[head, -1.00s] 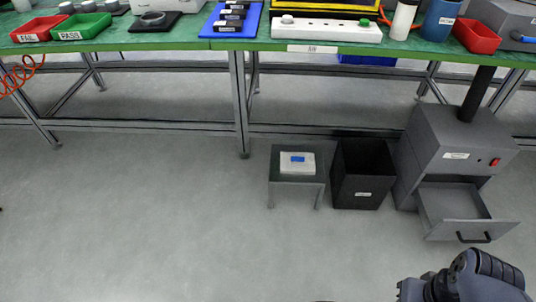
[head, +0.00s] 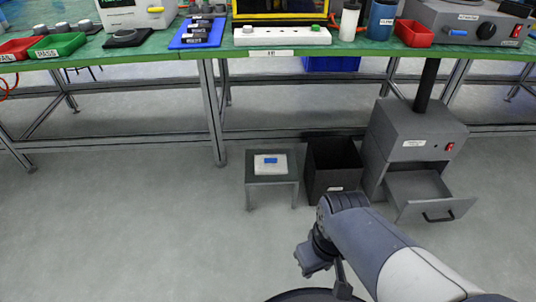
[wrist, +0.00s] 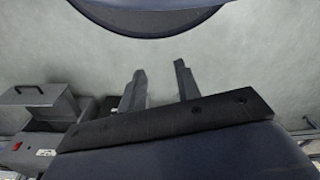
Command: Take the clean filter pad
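The clean filter pad appears to be the white block (head: 270,163) with a blue patch on top. It lies on a small grey stool (head: 256,180) on the floor in the head view. My gripper (wrist: 160,82) shows two fingers standing apart with nothing between them in the wrist view. In the head view my wrist is low in the middle, in front of the stool and clear of the pad; the fingertips cannot be made out there. The pad is not clearly visible in the wrist view.
A black open bin (head: 334,182) stands right of the stool. Beside it is a grey filter unit (head: 412,135) with its drawer (head: 437,208) pulled out; the drawer also shows in the wrist view (wrist: 45,100). The green workbench (head: 130,55) runs behind. Floor to the left is free.

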